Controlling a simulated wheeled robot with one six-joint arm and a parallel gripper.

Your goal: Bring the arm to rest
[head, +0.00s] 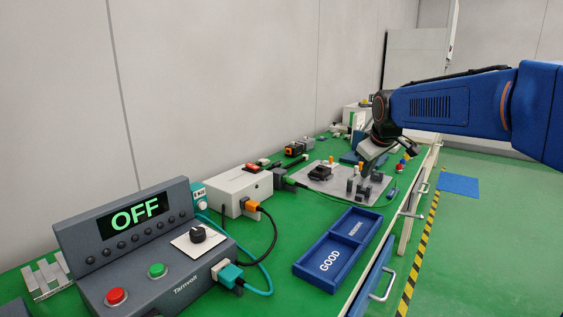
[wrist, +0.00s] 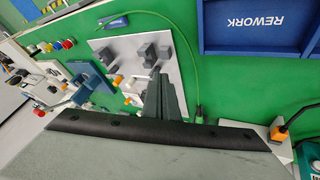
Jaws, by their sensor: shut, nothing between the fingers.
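My blue arm reaches in from the right edge of the head view, roughly level above the bench's right side. My gripper (head: 367,166) hangs from its end, pointing down over the far part of the green bench, by the grey fixture plate (head: 325,180). In the wrist view, the gripper's fingers (wrist: 161,82) are together with nothing between them. They show in front of the light plate and its grey blocks. Part of the plate is hidden behind the fingers and the dark gripper body.
A blue tray marked GOOD and REWORK (head: 342,250) lies on the near bench. A control box showing OFF (head: 140,215) stands at the left, with a white box (head: 238,188) and cables beyond. An open blue drawer (head: 376,280) juts from the bench front.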

